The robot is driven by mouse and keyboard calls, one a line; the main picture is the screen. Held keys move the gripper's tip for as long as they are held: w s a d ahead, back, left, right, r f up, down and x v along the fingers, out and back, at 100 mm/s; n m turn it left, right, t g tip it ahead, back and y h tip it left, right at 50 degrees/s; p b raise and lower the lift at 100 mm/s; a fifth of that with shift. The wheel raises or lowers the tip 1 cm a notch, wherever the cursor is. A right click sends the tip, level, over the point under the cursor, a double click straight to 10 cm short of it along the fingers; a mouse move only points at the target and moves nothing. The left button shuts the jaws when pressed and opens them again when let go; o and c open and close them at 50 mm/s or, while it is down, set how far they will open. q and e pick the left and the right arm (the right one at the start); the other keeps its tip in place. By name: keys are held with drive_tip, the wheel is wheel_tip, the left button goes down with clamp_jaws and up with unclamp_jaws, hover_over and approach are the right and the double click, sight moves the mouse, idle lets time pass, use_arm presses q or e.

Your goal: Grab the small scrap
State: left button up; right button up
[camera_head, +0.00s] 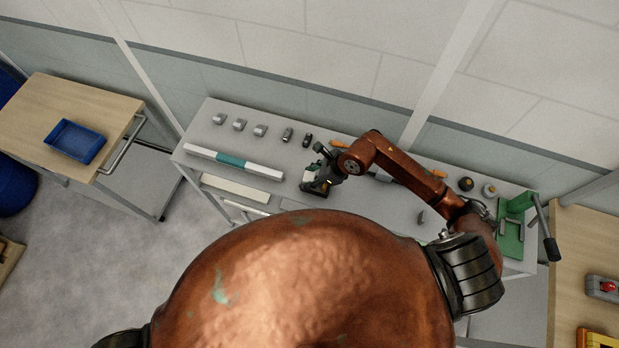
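My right arm reaches over the grey workbench (395,212). My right gripper (318,185) is dark and hangs low over the middle of the bench, pointing down. Its fingers are small and dark here, so I cannot tell whether they are open or shut, or whether anything is between them. I cannot identify the small scrap with certainty. A small grey piece (421,217) lies on the bench to the right of the gripper, apart from it. My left gripper is not in view.
Several small metal blocks (239,124) line the bench's back edge. A white and teal bar (232,161) lies at the left. A green press (510,232) stands at the right end. A blue tray (75,141) sits on a wooden cart (48,102).

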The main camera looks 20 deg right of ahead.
drive_tip(key=c, duration=0.8)
